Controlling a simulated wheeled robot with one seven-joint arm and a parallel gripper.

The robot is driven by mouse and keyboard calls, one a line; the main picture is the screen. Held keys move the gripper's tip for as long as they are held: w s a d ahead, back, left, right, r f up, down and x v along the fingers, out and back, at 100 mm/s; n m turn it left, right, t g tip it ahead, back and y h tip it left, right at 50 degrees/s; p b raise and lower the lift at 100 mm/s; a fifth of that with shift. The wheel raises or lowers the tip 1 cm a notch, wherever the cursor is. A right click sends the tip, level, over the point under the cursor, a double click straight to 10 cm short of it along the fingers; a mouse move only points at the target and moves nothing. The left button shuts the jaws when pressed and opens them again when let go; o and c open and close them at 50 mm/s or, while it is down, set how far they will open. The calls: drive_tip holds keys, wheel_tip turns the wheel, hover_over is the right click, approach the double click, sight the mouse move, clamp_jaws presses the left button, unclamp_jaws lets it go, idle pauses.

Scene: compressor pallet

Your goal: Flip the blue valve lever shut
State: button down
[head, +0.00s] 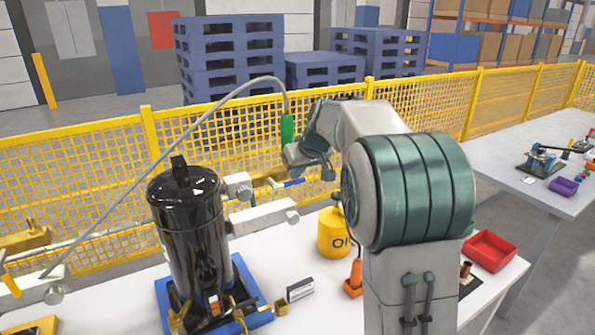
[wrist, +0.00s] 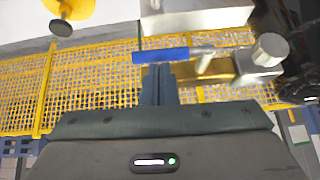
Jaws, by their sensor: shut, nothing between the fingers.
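The blue valve lever (head: 290,183) sticks out to the right from a brass valve (head: 262,181) beside the black compressor tank (head: 185,225). In the wrist view the lever (wrist: 160,56) lies crosswise, with the brass valve body (wrist: 208,69) to its right. My gripper (wrist: 158,68) is shut and empty, its fingertips right at the lever's edge; I cannot tell whether they touch. In the head view my gripper (head: 327,174) is partly hidden by its own wrist, close to the lever's free end.
A green-ended grey hose (head: 287,130) arches over the tank close to my wrist. A yellow oil can (head: 334,232), an orange bottle (head: 354,275) and a red bin (head: 489,250) stand on the white table. A yellow mesh fence (head: 85,165) runs behind.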

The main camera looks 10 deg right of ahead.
drive_tip(key=shift+d+f+y, duration=0.15)
drive_tip(key=shift+f+y, duration=0.1)
drive_tip(key=shift+y, duration=0.05)
drive_tip(key=shift+w+d+f+m+g+y+b, duration=0.1)
drive_tip(key=shift+d+f+m+g+y+b, duration=0.15)
drive_tip(key=shift+f+y+b, duration=0.3)
drive_tip(key=shift+w+d+f+m+g+y+b, duration=0.15)
drive_tip(key=shift+f+m+y+b, duration=0.15)
drive_tip(key=shift+y+b, duration=0.3)
drive_tip(key=shift+s+a+f+m+g+y+b, duration=0.2)
drive_tip(key=shift+a+f+m+y+b, duration=0.25)
drive_tip(key=shift+f+m+y+b, duration=0.95)
drive_tip(key=shift+s+a+f+m+g+y+b, duration=0.2)
drive_tip(key=shift+a+f+y+b, duration=0.3)
drive_tip(key=shift+f+y+b, duration=1.1)
drive_tip(key=shift+s+a+f+m+y+b, duration=0.15)
drive_tip(key=shift+a+f+m+y+b, duration=0.45)
drive_tip(key=shift+y+b, duration=1.7)
drive_tip(key=shift+d+m+y, duration=0.1)
drive_tip(key=shift+m+y, duration=0.15)
drive_tip(key=shift+p, duration=0.3)
